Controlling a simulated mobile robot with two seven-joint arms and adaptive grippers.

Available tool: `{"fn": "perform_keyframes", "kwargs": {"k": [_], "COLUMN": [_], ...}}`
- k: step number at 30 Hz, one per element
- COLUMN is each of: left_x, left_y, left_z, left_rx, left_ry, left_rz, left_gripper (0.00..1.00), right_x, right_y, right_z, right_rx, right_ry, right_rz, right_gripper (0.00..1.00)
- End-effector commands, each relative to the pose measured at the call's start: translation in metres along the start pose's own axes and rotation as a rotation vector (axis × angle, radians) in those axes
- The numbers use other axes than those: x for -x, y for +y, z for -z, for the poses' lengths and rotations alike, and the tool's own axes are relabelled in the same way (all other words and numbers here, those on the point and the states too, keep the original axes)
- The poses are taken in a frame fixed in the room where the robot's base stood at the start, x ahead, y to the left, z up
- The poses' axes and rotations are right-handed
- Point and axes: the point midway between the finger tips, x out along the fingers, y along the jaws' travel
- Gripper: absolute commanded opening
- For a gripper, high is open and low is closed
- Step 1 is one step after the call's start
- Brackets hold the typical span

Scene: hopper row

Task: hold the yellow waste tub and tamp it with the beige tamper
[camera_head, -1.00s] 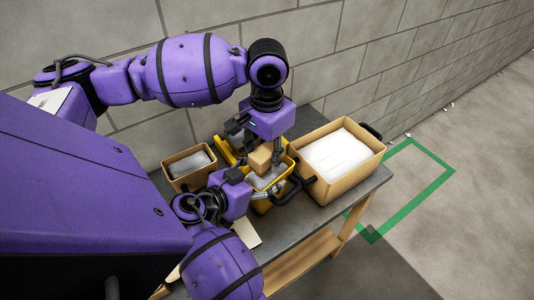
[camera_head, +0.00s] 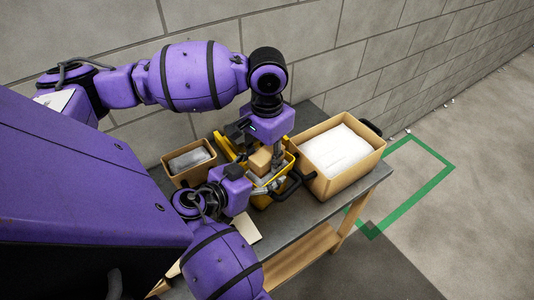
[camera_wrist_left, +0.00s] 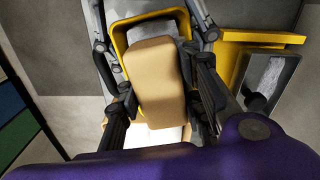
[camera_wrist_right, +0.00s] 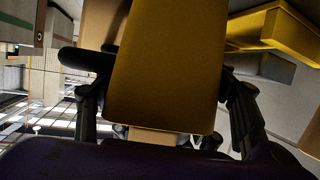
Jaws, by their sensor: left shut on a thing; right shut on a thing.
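The beige tamper (camera_head: 260,160) is a block held in my left gripper (camera_head: 267,152), which points down over the yellow waste tub (camera_head: 262,203). In the left wrist view the tamper (camera_wrist_left: 156,85) sits between both fingers, with the tub's yellow rim (camera_wrist_left: 122,40) and grey contents around its far end. Whether it touches the contents is hidden. My right gripper (camera_head: 262,186) is shut on the tub's near side. In the right wrist view the tub's yellow wall (camera_wrist_right: 165,60) fills the space between the fingers.
A cardboard-coloured bin with white contents (camera_head: 378,150) stands close on the right. A smaller bin with grey contents (camera_head: 180,181) stands on the left. Another yellow container (camera_head: 226,149) is just behind the tub. The grey tabletop (camera_head: 355,190) is bare at its right front.

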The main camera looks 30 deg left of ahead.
Motion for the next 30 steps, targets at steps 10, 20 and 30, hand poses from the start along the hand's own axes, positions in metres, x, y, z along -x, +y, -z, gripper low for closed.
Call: {"fn": "perform_keyframes", "kwargs": {"k": [10,20,30], "left_x": [-0.0050,-0.0061,0.0008], "left_y": [0.0002,0.0001,-0.0004], "left_z": [0.0003,0.0004,0.0010], "left_rx": [0.000,0.000,0.001], "left_ry": [0.001,0.001,0.002], "left_rz": [-0.001,-0.001,0.000], "left_gripper": [0.02,0.02,0.02], "right_x": [-0.0001,0.0000,0.0001], "right_y": [0.0000,0.0000,0.0000], "right_z": [-0.0004,-0.0004,-0.0004], "right_rx": [0.000,0.000,-0.001], "right_ry": [-0.001,-0.001,-0.001], "right_rz": [0.000,0.000,0.000], "right_gripper": [0.39,0.39,0.39]}}
